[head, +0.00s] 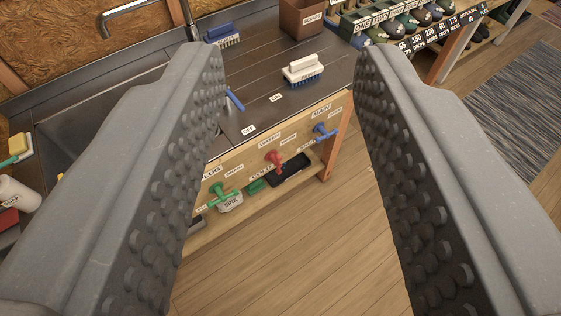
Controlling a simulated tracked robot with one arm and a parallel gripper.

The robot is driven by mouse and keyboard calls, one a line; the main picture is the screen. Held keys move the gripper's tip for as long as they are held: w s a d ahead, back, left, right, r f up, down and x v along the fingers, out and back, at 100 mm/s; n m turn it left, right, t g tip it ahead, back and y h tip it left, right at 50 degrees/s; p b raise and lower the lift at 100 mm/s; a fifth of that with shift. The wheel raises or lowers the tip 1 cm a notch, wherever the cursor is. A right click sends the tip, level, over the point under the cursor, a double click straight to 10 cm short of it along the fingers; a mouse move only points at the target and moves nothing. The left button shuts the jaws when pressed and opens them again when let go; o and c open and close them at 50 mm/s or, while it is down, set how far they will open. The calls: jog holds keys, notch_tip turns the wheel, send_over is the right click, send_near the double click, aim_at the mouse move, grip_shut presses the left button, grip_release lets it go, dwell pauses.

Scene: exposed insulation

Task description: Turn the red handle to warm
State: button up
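The red handle (274,160) is mounted on the wooden front panel (338,108) of the sink counter, between a green handle (222,195) and a blue handle (325,132). Small labels sit around it; one above reads "WATER" and one below left seems to read "COLD". The other label beside it is too small to read surely. My gripper (289,70) is open and empty, its two grey studded fingers spread wide on either side of the picture. The red handle shows in the gap between them, farther off and not touched.
A white brush with blue bristles (303,70), a second brush (223,35) and a brown box (303,17) stand on the dark counter. The sink (85,110) is at left. Dark items lie on a low shelf beneath the handles. The wooden floor (310,230) in front is clear.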

jog(key=w+d+f+h, duration=0.1)
jog(key=w+d+f, duration=0.25)
jog(key=w, duration=0.35)
jog(key=w+d+f+n+t, duration=0.1)
jog(key=w+d+f, duration=0.1)
jog(key=w+f, duration=0.35)
jog(key=w+d+f+h, duration=0.1)
jog(key=w+d+f, duration=0.1)
jog(key=w, duration=0.6)
jog(key=w+d+f+n+y+b, duration=0.1)
jog(key=w+d+f, duration=0.1)
jog(key=w+f, duration=0.5)
jog(key=w+d+f+n+y, duration=0.15)
jog(key=w+f, duration=0.25)
jog(key=f, duration=0.6)
jog(key=n+g+y+b, duration=0.15)
jog(key=n+y, duration=0.25)
jog(key=y, duration=0.6)
send_near(280, 165)
jog(key=b+x, duration=0.2)
jog(key=x, duration=0.7)
jog(key=shift+w+a+f, duration=0.15)
jog(key=shift+w+f, duration=0.05)
jog(key=shift+w, duration=0.05)
jog(key=shift+w+a+r, duration=0.1)
jog(key=shift+w+a, duration=0.3)
jog(key=shift+w, duration=0.2)
